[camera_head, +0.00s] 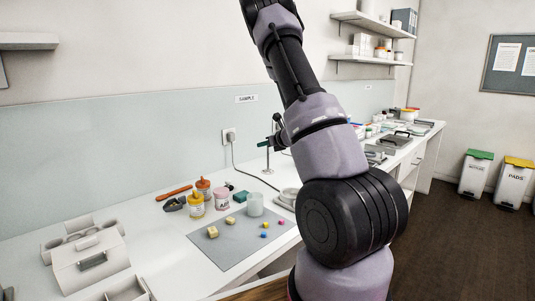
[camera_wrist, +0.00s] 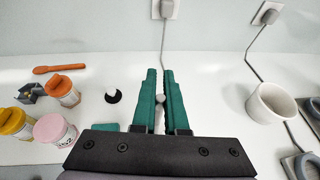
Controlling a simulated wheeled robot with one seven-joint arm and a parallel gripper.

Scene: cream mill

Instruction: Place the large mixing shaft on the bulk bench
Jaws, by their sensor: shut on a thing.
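My gripper (camera_wrist: 159,74) has teal fingers and is shut on a thin pale grey rod with a rounded top (camera_wrist: 159,99), which I take to be the large mixing shaft. In the head view my gripper (camera_head: 273,142) is small and partly behind my arm, above the bench under the SAMPLE sign. The thin shaft (camera_head: 268,157) shows upright below it, with a flat foot near the bench top; I cannot tell if it touches. No bench is readably labelled bulk; a farther sign (camera_head: 367,87) is too small to read.
A white cup (camera_wrist: 270,102) stands right of my gripper. The farther worktop (camera_head: 415,133) is crowded.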

